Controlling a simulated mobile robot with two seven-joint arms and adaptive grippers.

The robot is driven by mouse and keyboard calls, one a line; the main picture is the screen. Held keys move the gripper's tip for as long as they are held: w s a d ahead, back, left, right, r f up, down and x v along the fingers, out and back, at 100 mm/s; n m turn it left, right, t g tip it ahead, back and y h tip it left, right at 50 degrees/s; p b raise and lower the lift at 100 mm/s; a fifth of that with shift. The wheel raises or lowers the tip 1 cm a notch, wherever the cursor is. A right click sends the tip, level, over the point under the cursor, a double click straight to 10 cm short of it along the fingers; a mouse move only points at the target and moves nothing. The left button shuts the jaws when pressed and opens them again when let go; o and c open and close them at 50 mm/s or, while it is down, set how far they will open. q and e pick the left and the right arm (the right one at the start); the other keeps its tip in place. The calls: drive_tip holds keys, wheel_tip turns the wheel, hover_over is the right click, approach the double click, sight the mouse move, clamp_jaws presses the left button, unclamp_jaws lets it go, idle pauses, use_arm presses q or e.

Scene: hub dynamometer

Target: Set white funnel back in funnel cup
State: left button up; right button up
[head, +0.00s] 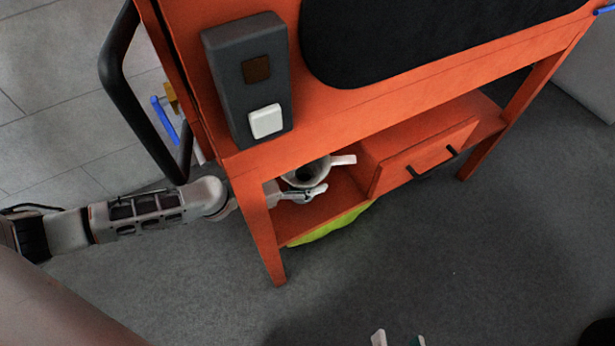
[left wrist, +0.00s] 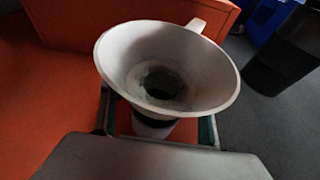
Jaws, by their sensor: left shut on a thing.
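The white funnel (head: 318,172) is at the left end of the orange cart's lower shelf, its wide mouth up and a side tab pointing right. It fills the middle of the left wrist view (left wrist: 120,55), with a dark hole at its centre. My left gripper (head: 312,193) reaches in past the cart's front left leg and is shut around the part below the funnel's cone. A pale piece with a dark band (left wrist: 153,127) shows between its fingers. I cannot tell whether this is the funnel's neck or a cup. My right gripper (head: 398,340) shows only its two separated fingertips at the bottom edge.
The orange cart (head: 350,100) carries a dark grey box (head: 250,80) with a white button and a black mat on top. A drawer (head: 425,157) is right of the funnel. A yellow-green thing (head: 330,225) lies under the shelf. The floor in front is clear.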

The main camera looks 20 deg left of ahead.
use_arm(q)
drive_tip(key=o, duration=1.6)
drive_tip(key=shift+s+f, duration=0.3)
drive_tip(key=shift+f, duration=0.3)
drive_tip(key=shift+s+f, duration=0.3)
drive_tip(key=shift+f, duration=0.25)
drive_tip(key=shift+o, duration=0.5)
drive_tip(key=shift+w+a, duration=0.1)
drive_tip(key=shift+w+r, duration=0.15)
drive_tip(key=shift+r, duration=0.25)
drive_tip(key=shift+r+p+v, duration=0.15)
drive_tip(key=shift+p+v, duration=0.15)
drive_tip(key=shift+v, duration=1.55)
drive_tip(key=shift+r+p+v, duration=0.1)
drive_tip(key=shift+p+v, duration=0.15)
drive_tip(key=shift+v, duration=1.55)
